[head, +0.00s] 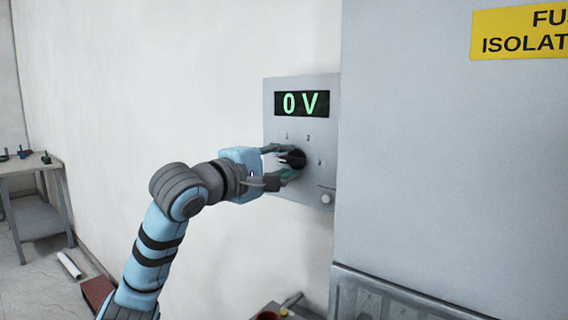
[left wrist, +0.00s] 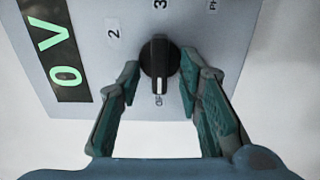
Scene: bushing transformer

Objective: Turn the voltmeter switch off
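The voltmeter (head: 326,150) is a grey panel on the white wall with a green display (head: 302,103) reading 0 V. Its switch is a round black knob (head: 295,157), seen closely in the left wrist view (left wrist: 159,60). The knob's white mark points down in the left wrist view, towards a small, partly hidden label that seems to begin with OF. Labels 2 and 3 show beside the knob. My left gripper (head: 279,166) is open, one finger on each side of the knob; the wrist view shows small gaps (left wrist: 160,72). My right gripper is not in view.
A large grey cabinet (head: 450,170) with a yellow sign (head: 520,31) stands right of the voltmeter. A small light button (head: 326,198) sits low on the panel. A workbench (head: 30,165) stands at far left. The wall left of the panel is bare.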

